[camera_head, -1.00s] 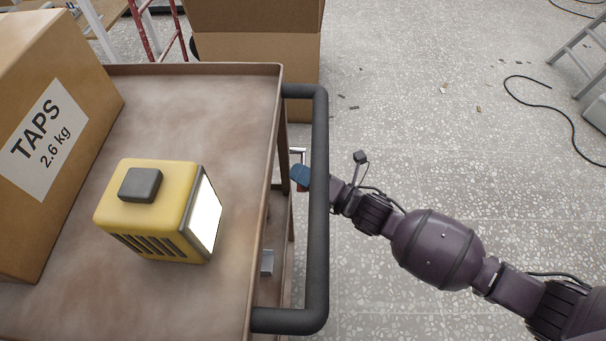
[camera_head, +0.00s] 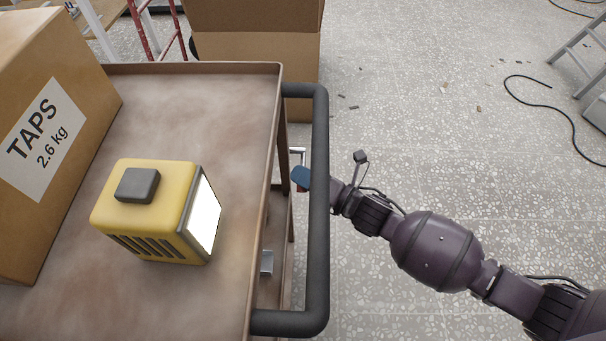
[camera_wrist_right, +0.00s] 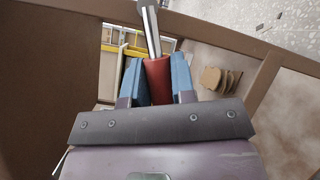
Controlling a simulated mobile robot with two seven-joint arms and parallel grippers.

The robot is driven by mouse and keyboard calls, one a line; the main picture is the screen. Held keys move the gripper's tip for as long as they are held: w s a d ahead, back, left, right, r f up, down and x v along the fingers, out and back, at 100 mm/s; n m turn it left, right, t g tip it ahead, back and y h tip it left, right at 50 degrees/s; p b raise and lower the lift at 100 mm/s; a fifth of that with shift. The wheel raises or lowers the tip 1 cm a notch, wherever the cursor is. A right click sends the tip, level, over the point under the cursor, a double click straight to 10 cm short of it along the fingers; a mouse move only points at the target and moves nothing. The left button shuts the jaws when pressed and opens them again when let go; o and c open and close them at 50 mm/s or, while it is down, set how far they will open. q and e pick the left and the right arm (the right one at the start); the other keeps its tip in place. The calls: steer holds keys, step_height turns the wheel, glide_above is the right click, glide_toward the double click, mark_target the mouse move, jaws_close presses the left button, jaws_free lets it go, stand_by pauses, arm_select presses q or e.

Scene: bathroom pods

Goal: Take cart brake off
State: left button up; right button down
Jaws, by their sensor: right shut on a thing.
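The cart (camera_head: 225,105) has a worn brown top tray and a dark push handle (camera_head: 319,200) on its right side. My right gripper (camera_head: 302,178) reaches past the handle from the right, at the cart's end below the tray. In the right wrist view its two blue fingers (camera_wrist_right: 158,80) are shut on the red grip (camera_wrist_right: 158,72) of a metal lever (camera_wrist_right: 150,30), which I take for the brake lever. The lever's far end meets a dark round part. In the head view the lever is mostly hidden. My left gripper is not in view.
A TAPS carton (camera_head: 55,130) and a yellow lamp (camera_head: 150,210) stand on the cart. A large open carton (camera_head: 255,60) stands behind it. The speckled floor between is mostly clear.

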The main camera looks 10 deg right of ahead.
steer(key=shift+w+f+n+t+y+b, duration=0.1)
steer(key=shift+f+n+t+y+b, duration=0.2)
steer(key=shift+f+n+b, duration=0.45)
steer(key=shift+w+f+n+b, duration=0.1)
steer(key=shift+f+n+b, duration=0.15)
steer(key=shift+n+b, duration=0.1)
steer(key=n+y+b, duration=0.1)
steer(key=n, duration=0.1)
steer(key=w+f+n+y+b, duration=0.1)
steer(key=b, duration=0.1)
steer(key=shift+w+d+n, duration=0.1)
steer(key=shift+d+n, duration=0.05)
steer(key=shift+n, duration=0.25)
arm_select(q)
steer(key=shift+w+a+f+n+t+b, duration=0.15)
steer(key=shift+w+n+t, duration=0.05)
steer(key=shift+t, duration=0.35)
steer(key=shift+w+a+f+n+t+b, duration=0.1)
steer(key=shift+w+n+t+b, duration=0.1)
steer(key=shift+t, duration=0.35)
arm_select(e)
steer(key=shift+w+r+n+y, duration=0.1)
steer(key=shift+w+n+y, duration=0.05)
steer(key=shift+n+y, duration=0.15)
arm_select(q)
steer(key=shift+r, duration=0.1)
arm_select(e)
steer(key=shift+r, duration=0.1)
